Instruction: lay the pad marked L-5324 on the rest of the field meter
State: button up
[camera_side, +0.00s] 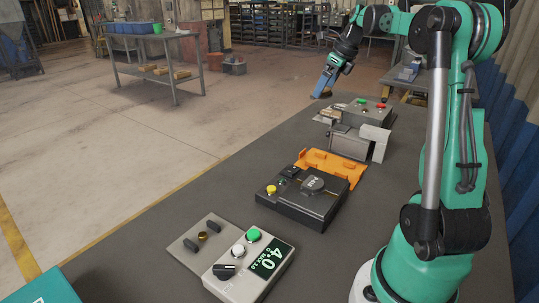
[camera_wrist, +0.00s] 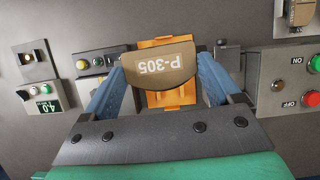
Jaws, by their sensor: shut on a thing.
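My gripper (camera_side: 324,90) is shut on a brown curved pad (camera_wrist: 160,65), held between its two blue fingers above the bench. The lettering on this pad reads P-305, upside down in the wrist view. No pad legibly marked L-5324 shows. A light grey meter (camera_side: 250,264) with a green display reading 4.0 stands at the near end of the bench; it also shows at the left of the wrist view (camera_wrist: 38,98). A grey plate (camera_side: 190,246) with two dark posts and a brass piece adjoins it. I see no pad on that plate.
A black device (camera_side: 305,200) with a yellow button stands mid-bench, beside an orange tray (camera_side: 345,160). A grey box (camera_wrist: 290,85) with ON and OFF buttons is at right in the wrist view. A tan piece (camera_wrist: 298,12) with unreadable marking lies above it.

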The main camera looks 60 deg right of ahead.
jog(key=shift+r, duration=0.5)
jog(key=shift+w+a+r, duration=0.1)
jog(key=shift+a+r, duration=0.05)
jog(key=shift+r, duration=0.05)
jog(key=w+a+f+n+g+y, duration=0.2)
jog(key=w+a+f+n, duration=0.15)
jog(key=a+n, duration=0.45)
jog(key=w+a+f+n+g+y, duration=0.2)
jog(key=w+a+n, duration=0.3)
jog(key=a+n, duration=0.25)
jog(key=s+a+f+n+g+h, duration=0.1)
jog(key=a+f+n+g+h, duration=0.2)
jog(key=a+n, duration=0.75)
jog(key=s+a+f+n+g+h, duration=0.15)
jog(key=a+f+n, duration=0.25)
jog(key=a+n, duration=0.65)
jog(key=shift+m+g, duration=0.35)
jog(key=shift+m, duration=0.1)
jog(key=shift+w+a+f, duration=0.1)
jog(key=shift+a+f, duration=0.1)
jog(key=shift+f, duration=1.35)
jog(key=shift+w+a+f, duration=0.1)
jog(key=shift+a+f, duration=0.1)
jog(key=shift+f, duration=1.3)
jog(key=shift+f, duration=0.35)
